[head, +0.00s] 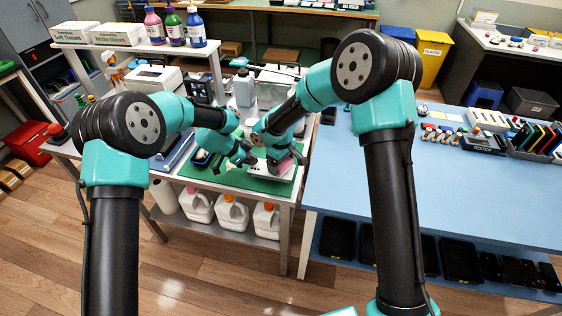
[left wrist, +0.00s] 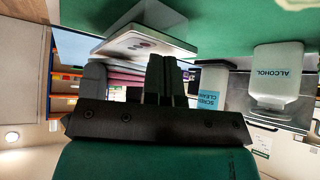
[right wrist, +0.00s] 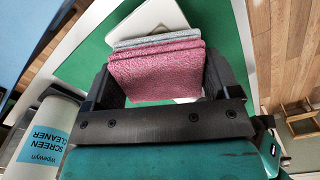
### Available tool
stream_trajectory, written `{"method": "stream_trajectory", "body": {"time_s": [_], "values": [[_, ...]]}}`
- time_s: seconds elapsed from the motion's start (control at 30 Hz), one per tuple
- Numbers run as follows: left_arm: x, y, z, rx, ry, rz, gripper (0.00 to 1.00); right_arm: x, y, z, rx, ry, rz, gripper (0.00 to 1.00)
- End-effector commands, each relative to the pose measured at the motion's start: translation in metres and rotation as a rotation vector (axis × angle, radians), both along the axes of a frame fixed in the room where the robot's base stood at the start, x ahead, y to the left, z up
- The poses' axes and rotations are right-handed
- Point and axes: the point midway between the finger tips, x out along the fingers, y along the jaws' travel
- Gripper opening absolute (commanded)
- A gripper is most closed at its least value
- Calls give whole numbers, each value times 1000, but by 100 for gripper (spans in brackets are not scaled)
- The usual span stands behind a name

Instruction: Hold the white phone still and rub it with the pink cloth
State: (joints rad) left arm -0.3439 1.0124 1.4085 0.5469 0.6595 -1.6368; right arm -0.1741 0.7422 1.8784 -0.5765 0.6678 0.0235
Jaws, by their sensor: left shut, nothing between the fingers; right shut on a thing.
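The white phone (head: 262,170) lies on the green mat (head: 228,178) of the middle bench; it also shows in the left wrist view (left wrist: 140,42) and right wrist view (right wrist: 150,14). My right gripper (head: 284,157) is shut on the folded pink cloth (right wrist: 155,76), which has a grey layer behind it. The cloth is over the phone's right part; whether they touch is unclear. My left gripper (head: 251,160) is shut and empty at the phone's left side. Its fingertips (left wrist: 163,62) are close to the phone; contact cannot be told.
A screen cleaner bottle (right wrist: 48,130) stands beside the mat, and an alcohol bottle (left wrist: 277,70) shows in the left wrist view. A white printer-like box (head: 153,78) is behind left. The blue table (head: 400,190) at right is mostly clear in front.

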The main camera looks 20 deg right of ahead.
Motion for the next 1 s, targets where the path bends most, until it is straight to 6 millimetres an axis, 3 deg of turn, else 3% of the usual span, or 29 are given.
{"method": "stream_trajectory", "body": {"time_s": [0.63, 1.0], "values": [[-3, 1, -5, 4, 10, -3, 0, 0, -1, -8, 0, 0, 0, 63], [-3, 1, -6, 4, 10, -3, 0, -7, -12, -6, 0, 0, 0, 63]]}}
